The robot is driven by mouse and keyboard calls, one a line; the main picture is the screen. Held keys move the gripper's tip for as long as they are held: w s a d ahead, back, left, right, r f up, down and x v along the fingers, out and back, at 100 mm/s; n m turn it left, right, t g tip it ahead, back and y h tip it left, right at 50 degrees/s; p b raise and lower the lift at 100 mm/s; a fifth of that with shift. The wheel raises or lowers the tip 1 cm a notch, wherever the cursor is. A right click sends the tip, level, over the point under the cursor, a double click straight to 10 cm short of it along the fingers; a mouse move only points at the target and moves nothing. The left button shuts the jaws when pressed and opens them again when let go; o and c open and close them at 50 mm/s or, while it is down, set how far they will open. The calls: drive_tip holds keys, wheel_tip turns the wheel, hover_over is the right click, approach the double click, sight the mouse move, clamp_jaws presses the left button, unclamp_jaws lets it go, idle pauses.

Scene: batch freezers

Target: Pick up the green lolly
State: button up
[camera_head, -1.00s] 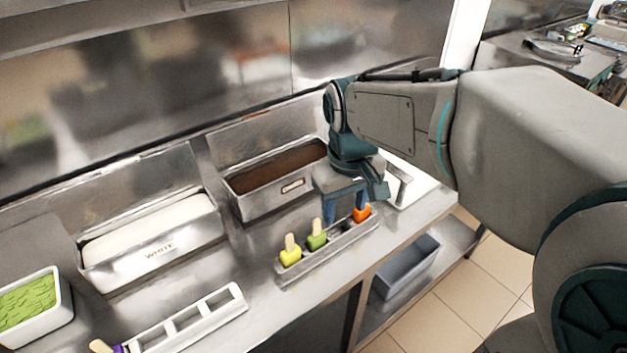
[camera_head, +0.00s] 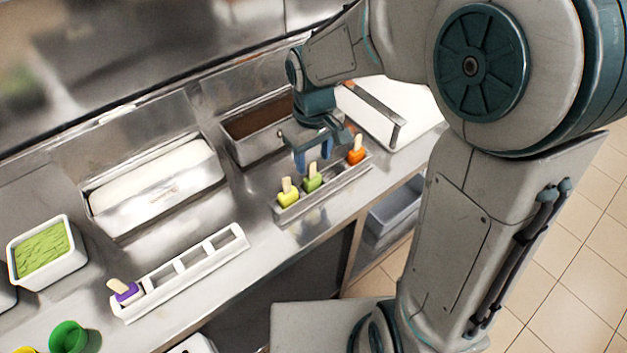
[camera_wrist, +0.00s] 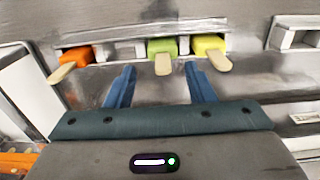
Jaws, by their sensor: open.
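The green lolly (camera_head: 312,180) stands stick-up in a small metal rack (camera_head: 335,187), between a yellow lolly (camera_head: 288,194) and an orange lolly (camera_head: 356,153). In the wrist view the green lolly (camera_wrist: 163,50) lies ahead of and between the blue fingers of my gripper (camera_wrist: 158,82), its pale stick pointing toward me. My gripper (camera_head: 313,158) is open and empty, just behind and above the green lolly in the head view. The fingers look apart from the lolly. The yellow lolly (camera_wrist: 210,48) is beyond the right finger and the orange lolly (camera_wrist: 74,58) beyond the left one.
A white rack (camera_head: 185,270) holds a purple lolly (camera_head: 124,289) at its left end. Behind are a metal tub of brown content (camera_head: 255,122) and one of white (camera_head: 150,185). A white tub of green content (camera_head: 42,252) stands left. The counter between the racks is clear.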

sight(312, 176)
wheel_tip(312, 176, down, 5)
drive_tip(key=shift+s+a+p, duration=0.1)
drive_tip(key=shift+p, duration=0.35)
drive_tip(key=c, duration=0.7)
drive_tip(key=shift+r, duration=0.1)
drive_tip(key=shift+r, duration=0.8)
wheel_tip(312, 176, up, 3)
drive_tip(key=shift+f+b, duration=0.2)
drive_tip(key=shift+b, duration=0.25)
drive_tip(key=s+d+r+b, duration=0.1)
drive_tip(key=s+d+r, duration=0.6)
drive_tip(key=s+d, duration=0.15)
wheel_tip(312, 176, up, 7)
drive_tip(key=p, duration=0.5)
drive_tip(key=shift+w, duration=0.4)
